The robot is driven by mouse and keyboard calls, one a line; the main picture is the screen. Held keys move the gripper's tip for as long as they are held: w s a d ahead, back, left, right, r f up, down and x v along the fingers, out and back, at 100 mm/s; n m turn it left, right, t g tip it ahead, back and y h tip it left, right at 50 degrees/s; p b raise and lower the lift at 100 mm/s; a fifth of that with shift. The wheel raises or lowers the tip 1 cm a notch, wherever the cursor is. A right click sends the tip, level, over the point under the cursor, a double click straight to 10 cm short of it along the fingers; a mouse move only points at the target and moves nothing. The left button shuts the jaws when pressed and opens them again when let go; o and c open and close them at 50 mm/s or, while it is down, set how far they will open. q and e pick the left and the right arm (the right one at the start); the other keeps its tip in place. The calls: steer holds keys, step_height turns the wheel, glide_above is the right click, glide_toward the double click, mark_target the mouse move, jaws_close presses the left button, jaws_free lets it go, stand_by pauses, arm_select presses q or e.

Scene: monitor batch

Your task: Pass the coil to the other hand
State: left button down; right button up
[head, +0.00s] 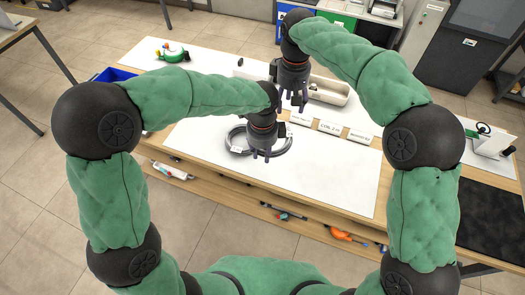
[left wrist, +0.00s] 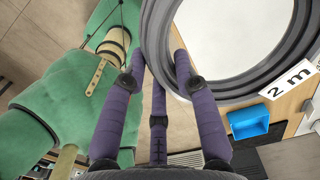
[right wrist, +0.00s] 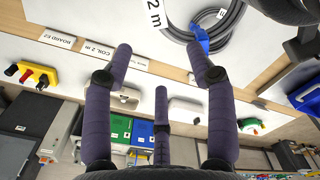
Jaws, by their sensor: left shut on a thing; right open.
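The coil is a dark grey ring of cable (head: 284,146) above or on the white table mat, in the middle of the head view. My left gripper (head: 262,154) is shut on the coil's rim. In the left wrist view the coil (left wrist: 156,38) fills the upper right, with its rim between the purple fingers (left wrist: 155,85) and a white "2 m" tag (left wrist: 290,78) on it. My right gripper (head: 293,104) is open and empty, behind the left one. The right wrist view shows the coil (right wrist: 235,28) with a blue tie (right wrist: 199,38), beyond the open fingers (right wrist: 160,75).
Name cards, one reading "COIL 2 m" (head: 330,128), stand behind the coil near a beige tray (head: 328,93). A blue bin (head: 112,75) and a green tool (head: 174,56) are at the left. The white mat (head: 330,180) is clear at the front right.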

steer(key=s+d+f+m+g+y, duration=0.1)
steer(key=s+d+f+m, duration=0.2)
steer(key=f, duration=0.4)
steer(key=s+d+f+y, duration=0.2)
steer(key=s+d+f, duration=0.1)
steer(key=d+f, duration=0.3)
steer(key=s+f+m, duration=0.3)
steer(key=s+f, duration=0.7)
steer(key=f, duration=0.4)
steer(key=s+a+f+m+t+y, duration=0.1)
steer(key=s+f+m, duration=0.3)
steer(key=s+f, duration=0.6)
steer(key=shift+d+x, duration=0.5)
steer(key=shift+x, duration=1.7)
steer(key=shift+f, duration=0.2)
